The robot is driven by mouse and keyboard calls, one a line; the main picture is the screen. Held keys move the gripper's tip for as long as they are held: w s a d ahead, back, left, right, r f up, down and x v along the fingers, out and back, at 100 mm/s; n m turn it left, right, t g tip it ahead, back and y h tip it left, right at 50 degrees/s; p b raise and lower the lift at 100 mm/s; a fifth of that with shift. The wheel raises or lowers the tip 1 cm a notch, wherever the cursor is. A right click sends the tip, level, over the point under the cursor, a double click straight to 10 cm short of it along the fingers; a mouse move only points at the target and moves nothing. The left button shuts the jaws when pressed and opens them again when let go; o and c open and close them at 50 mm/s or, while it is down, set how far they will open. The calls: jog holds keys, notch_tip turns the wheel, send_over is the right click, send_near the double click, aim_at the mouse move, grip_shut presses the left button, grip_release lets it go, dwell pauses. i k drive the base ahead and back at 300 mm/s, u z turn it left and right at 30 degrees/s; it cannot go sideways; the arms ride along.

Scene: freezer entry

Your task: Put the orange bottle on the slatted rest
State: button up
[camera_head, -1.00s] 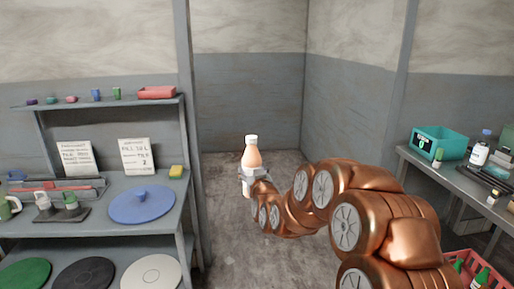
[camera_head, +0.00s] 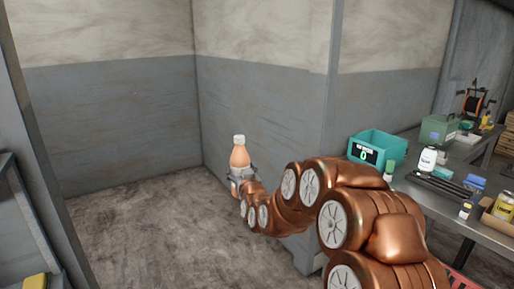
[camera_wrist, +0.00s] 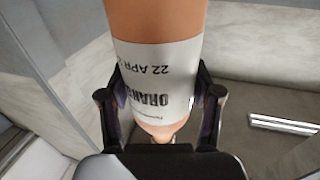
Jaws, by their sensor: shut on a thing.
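The orange bottle (camera_head: 239,156) has a white cap and is upright in mid-air, in front of the grey wall in the head view. My gripper (camera_head: 241,175) is shut around its lower body. A dark flat piece with long bars (camera_head: 442,186), possibly the slatted rest, lies on the right-hand table, well right of the bottle.
The grey table (camera_head: 470,228) at right carries a teal bin (camera_head: 377,148), a white bottle (camera_head: 427,160), a small green-capped bottle (camera_head: 389,170), a yellow bottle (camera_head: 503,206) and a green box (camera_head: 438,131). A shelf edge shows at far left. Bare floor (camera_head: 150,235) lies between.

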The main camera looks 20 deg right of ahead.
aim_at(455, 190)
jog(key=z, duration=0.6)
jog(key=i, duration=1)
jog(key=z, duration=0.65)
